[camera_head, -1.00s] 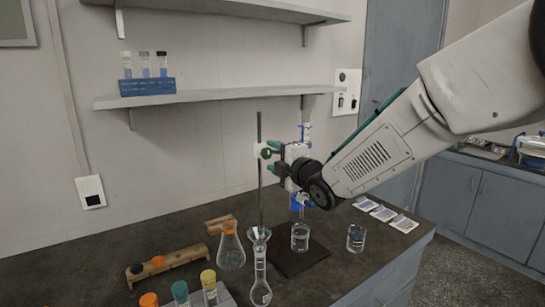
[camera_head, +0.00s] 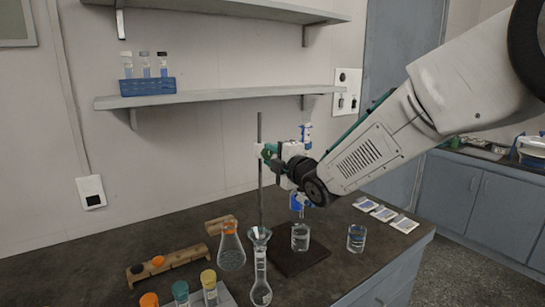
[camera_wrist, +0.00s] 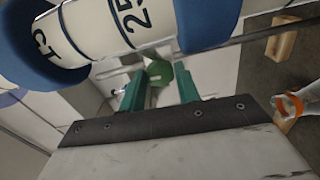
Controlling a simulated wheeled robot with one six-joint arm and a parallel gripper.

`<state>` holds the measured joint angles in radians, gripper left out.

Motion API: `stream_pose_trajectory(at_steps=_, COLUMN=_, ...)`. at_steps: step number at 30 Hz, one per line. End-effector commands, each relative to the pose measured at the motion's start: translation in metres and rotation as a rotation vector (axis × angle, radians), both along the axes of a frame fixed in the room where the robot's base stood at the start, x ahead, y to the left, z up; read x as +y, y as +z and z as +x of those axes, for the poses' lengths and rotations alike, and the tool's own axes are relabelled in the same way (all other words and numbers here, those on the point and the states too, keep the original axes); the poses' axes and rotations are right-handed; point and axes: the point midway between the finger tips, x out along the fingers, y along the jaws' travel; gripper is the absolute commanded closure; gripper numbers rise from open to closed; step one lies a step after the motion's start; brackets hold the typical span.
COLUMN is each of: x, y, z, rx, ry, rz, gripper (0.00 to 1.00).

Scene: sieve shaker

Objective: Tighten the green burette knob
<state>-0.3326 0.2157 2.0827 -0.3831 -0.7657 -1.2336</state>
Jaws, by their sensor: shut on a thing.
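The green burette knob (camera_wrist: 158,73) sits between the two teal fingers of my gripper (camera_wrist: 160,85) in the wrist view. My gripper is shut on it. In the head view my gripper (camera_head: 268,152) is at the clamp on the metal stand rod (camera_head: 260,180), and the knob is mostly hidden behind the fingers. The burette (camera_wrist: 105,25), white with black numbers and blue parts, runs close beside the fingers in the wrist view. Its blue lower part (camera_head: 297,200) shows above a beaker (camera_head: 300,237) in the head view.
A funnel in a flask (camera_head: 260,265) and an orange-collared conical flask (camera_head: 231,250) stand left of the stand's dark base (camera_head: 295,262). Another beaker (camera_head: 356,238) stands to the right. A shelf (camera_head: 215,97) with a blue tube rack (camera_head: 148,86) is above.

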Motion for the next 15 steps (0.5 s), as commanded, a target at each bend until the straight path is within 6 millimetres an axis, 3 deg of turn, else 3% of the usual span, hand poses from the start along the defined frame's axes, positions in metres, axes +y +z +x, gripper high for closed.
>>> stream_pose_trajectory(at_steps=15, x=-0.0006, y=-0.0007, z=0.0003, rx=0.188, ry=-0.003, rz=0.275, gripper=0.91)
